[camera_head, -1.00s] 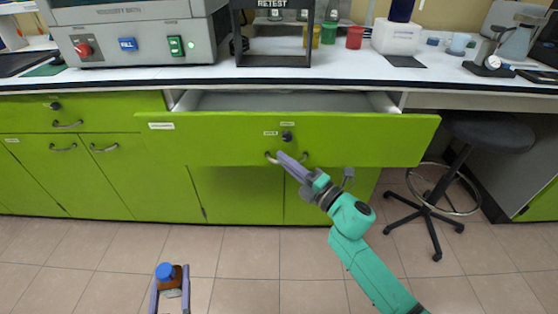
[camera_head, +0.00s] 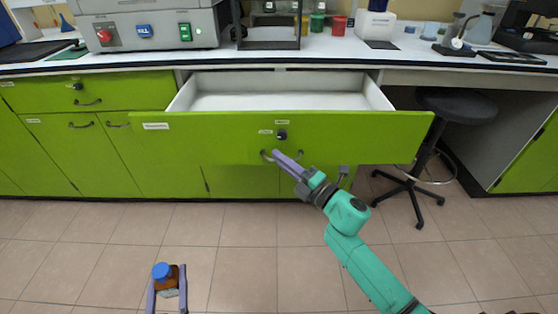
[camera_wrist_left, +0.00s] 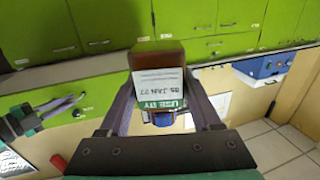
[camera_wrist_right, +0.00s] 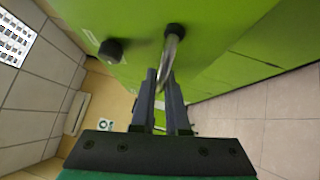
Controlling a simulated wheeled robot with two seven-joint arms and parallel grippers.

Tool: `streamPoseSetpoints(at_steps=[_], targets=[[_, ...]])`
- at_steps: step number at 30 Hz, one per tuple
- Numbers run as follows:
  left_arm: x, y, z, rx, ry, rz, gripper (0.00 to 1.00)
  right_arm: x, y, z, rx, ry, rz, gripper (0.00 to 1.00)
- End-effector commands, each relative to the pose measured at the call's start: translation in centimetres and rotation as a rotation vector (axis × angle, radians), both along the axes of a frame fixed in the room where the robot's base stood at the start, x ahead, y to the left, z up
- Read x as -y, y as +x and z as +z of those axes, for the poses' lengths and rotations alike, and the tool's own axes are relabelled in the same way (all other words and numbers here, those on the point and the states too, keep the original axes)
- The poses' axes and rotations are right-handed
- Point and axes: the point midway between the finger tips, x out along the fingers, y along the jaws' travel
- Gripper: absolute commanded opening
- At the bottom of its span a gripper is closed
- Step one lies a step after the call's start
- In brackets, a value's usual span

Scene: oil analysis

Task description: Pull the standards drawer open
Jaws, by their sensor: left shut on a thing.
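The standards drawer (camera_head: 350,133) is a wide green drawer under the worktop, pulled well out. Its white interior (camera_head: 280,102) shows and looks empty. My right gripper (camera_head: 277,154) is at the metal handle on its front. In the right wrist view my right gripper (camera_wrist_right: 162,78) is shut on the curved handle (camera_wrist_right: 170,52), beside a dark round lock knob (camera_wrist_right: 111,51). My left gripper (camera_head: 168,270) is low over the floor, away from the drawer. It is shut on a brown bottle (camera_head: 172,283) with a blue cap; its label (camera_wrist_left: 160,88) shows in the left wrist view.
A grey instrument (camera_head: 155,27) with buttons stands on the white worktop (camera_head: 330,58). A dark frame, several small pots and glassware stand further right. A black stool (camera_head: 425,140) stands right of the drawer. The tiled floor before the cabinets is clear.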

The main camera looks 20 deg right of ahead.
Motion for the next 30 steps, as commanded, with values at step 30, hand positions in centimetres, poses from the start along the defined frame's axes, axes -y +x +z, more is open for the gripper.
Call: streamPoseSetpoints(at_steps=[30], targets=[[0.0, 0.0, -0.1, 0.001, 0.0, 0.0, 0.0, 5.5, -9.1, -1.7, -0.005, 0.002, -0.002, 0.24]])
